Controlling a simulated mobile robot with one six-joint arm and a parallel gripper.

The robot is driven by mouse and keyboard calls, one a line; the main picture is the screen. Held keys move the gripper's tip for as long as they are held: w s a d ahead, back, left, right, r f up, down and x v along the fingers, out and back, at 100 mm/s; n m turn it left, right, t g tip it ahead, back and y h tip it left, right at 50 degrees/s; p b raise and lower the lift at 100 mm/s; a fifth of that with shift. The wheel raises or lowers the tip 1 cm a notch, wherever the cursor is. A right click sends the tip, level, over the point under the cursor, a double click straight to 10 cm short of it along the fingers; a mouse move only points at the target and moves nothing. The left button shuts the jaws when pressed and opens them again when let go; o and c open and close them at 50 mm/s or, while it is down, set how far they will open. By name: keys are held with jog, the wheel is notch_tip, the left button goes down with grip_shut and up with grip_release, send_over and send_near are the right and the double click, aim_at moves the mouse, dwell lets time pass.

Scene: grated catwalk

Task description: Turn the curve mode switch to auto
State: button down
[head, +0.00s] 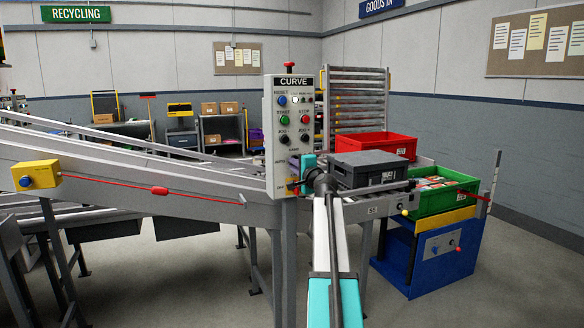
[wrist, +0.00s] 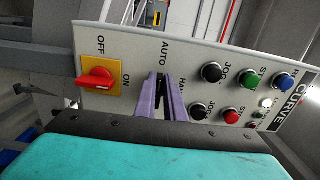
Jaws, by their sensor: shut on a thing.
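The grey CURVE control panel (head: 279,130) stands upright on a post at the centre of the head view. In the wrist view the panel (wrist: 225,62) appears turned on its side, with the words AUTO and HAND printed around the curve mode switch. My gripper (wrist: 161,84) is at the panel's lower part, its purple fingers shut on the mode switch between those words. The fingers hide nearly all of the switch, so I cannot tell which way it points. In the head view my gripper (head: 297,168) is largely seen from behind.
A red ON/OFF switch (wrist: 97,79) on a yellow plate sits beside the fingers. Black, green, blue and red buttons are on the other side. A red pull cord (head: 110,180) runs left.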

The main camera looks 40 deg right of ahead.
jog(key=shift+w+r, duration=0.1)
jog(key=shift+r, duration=0.1)
jog(key=c, duration=1.8)
grip_release()
jog(key=shift+w, duration=0.1)
jog(key=shift+c, duration=0.2)
jog(key=shift+f, duration=0.1)
jog(key=shift+s+f, duration=0.1)
jog(key=shift+s, duration=0.15)
jog(key=v, duration=1.3)
jog(key=shift+s+a, duration=0.2)
jog(key=shift+s, duration=0.05)
